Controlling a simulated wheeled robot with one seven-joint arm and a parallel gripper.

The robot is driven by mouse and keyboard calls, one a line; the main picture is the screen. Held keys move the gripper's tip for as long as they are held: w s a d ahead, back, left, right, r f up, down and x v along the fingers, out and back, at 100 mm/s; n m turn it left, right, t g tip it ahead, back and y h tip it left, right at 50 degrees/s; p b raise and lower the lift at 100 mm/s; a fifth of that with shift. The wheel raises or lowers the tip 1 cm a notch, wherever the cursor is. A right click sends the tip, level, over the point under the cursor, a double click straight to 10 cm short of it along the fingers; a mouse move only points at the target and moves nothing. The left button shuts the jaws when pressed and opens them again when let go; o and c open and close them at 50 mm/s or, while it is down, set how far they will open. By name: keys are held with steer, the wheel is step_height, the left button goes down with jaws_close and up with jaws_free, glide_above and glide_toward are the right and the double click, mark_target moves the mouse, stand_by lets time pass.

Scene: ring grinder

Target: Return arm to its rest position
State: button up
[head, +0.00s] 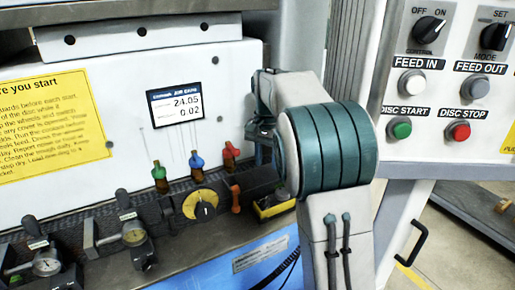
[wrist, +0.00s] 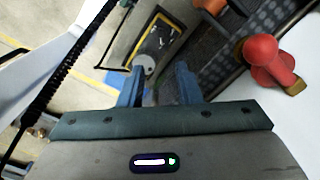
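My arm is raised in front of the machine, and its teal and white joint fills the middle of the head view. My gripper shows in the wrist view (wrist: 158,88) with its two blue-grey fingers apart and nothing between them. In the head view the gripper is partly hidden behind the arm, close to the red valve (head: 230,156). A red knob on a brass base (wrist: 268,60) lies to the right of the fingers in the wrist view, apart from them.
A row of green, blue (head: 196,162) and red valves, a yellow dial (head: 201,205) and gauges (head: 46,263) lines the machine's ledge. A button panel (head: 450,90) stands at the right, with a black handle (head: 412,243) below it. Open floor shows at lower right.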

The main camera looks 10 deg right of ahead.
steer(key=s+f+n+t, duration=0.1)
steer(key=s+f+n, duration=0.2)
steer(key=s, duration=1.1)
steer(key=s+f+n+t, duration=0.2)
steer(key=s+f+n, duration=0.1)
steer(key=s, duration=1.1)
steer(key=shift+s+a+n, duration=0.25)
steer(key=shift+s+n, duration=0.05)
steer(key=shift+s, duration=0.05)
